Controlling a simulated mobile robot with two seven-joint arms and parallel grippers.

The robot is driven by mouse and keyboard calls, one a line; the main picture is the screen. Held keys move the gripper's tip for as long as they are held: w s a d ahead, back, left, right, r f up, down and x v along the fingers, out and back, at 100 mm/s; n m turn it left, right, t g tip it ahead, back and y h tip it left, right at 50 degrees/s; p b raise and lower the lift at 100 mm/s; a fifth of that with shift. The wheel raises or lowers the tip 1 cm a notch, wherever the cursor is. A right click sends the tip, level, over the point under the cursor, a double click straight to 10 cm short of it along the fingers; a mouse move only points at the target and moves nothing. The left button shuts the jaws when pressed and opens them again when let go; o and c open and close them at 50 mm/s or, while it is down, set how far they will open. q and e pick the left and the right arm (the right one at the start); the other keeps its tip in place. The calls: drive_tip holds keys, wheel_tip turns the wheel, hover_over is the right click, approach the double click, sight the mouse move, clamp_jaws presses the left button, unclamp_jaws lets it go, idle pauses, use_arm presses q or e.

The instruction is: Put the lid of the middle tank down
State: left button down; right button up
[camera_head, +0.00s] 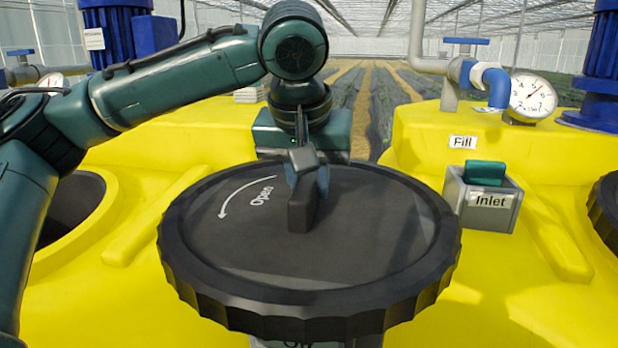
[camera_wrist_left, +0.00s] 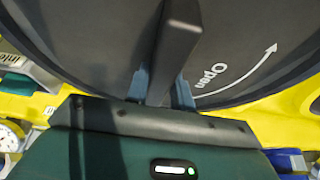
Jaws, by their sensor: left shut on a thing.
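The black round lid (camera_head: 390,225) has a ribbed edge and a white "Open" arrow. It spans the middle of the head view, above the yellow middle tank (camera_head: 440,290). My left gripper (camera_head: 307,178) is shut on the lid's upright bar handle (camera_head: 301,208). In the left wrist view, blue fingertips (camera_wrist_left: 160,88) lie on both sides of the handle (camera_wrist_left: 178,40), with the lid (camera_wrist_left: 95,40) behind. The lid hides the tank's mouth, so I cannot tell the gap beneath it. My right gripper is not in view.
A grey box marked "Inlet" (camera_head: 487,203) with a green top stands close to the lid's right. A pressure gauge (camera_head: 532,97) and blue-and-grey pipes stand behind. A dark round opening (camera_head: 70,205) is at left, and another black ribbed lid (camera_head: 607,212) at right.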

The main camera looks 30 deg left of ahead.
use_arm(q)
drive_tip(key=c, duration=1.2)
unclamp_jaws()
drive_tip(key=shift+f, duration=0.1)
drive_tip(key=v, duration=1.2)
drive_tip(key=shift+s, duration=0.15)
